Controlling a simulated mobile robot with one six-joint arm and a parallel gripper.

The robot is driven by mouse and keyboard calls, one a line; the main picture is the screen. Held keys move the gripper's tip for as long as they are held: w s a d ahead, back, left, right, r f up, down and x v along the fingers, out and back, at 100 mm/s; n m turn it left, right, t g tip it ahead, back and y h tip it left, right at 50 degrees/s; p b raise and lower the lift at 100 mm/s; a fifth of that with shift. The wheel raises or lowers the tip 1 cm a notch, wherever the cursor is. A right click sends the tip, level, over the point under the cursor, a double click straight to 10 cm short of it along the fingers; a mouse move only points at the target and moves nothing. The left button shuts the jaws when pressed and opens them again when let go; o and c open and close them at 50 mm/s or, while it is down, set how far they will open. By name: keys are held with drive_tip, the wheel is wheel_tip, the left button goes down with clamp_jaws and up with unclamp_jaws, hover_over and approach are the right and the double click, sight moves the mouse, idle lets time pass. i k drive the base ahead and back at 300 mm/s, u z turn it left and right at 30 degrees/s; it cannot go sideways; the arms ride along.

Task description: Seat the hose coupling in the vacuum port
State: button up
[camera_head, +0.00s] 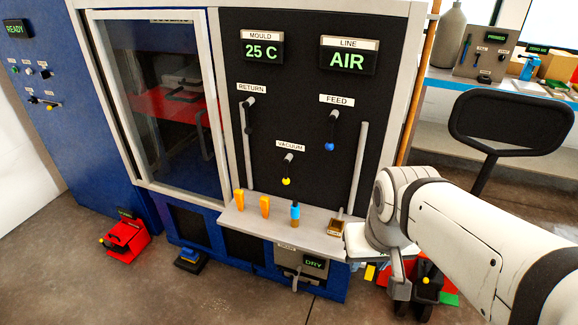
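The vacuum port sits on the black panel under the VACUUM label. A small lever with a yellow knob (286,181) hangs there, and I cannot make out a separate port opening. A blue-topped piece with a brown lower part (295,213) stands upright on the grey shelf (262,222) below the panel. It may be the hose coupling, but I cannot tell for sure. My arm reaches in from the right, with its joint beside the shelf's right end.
Two orange pieces (252,203) and a small brown box (336,228) are on the shelf. RETURN (250,104) and FEED (333,118) levers are above. A glass-fronted cabinet (165,105) is left.

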sight(295, 99)
drive_tip(key=i, duration=0.85)
drive_tip(key=z, duration=0.05)
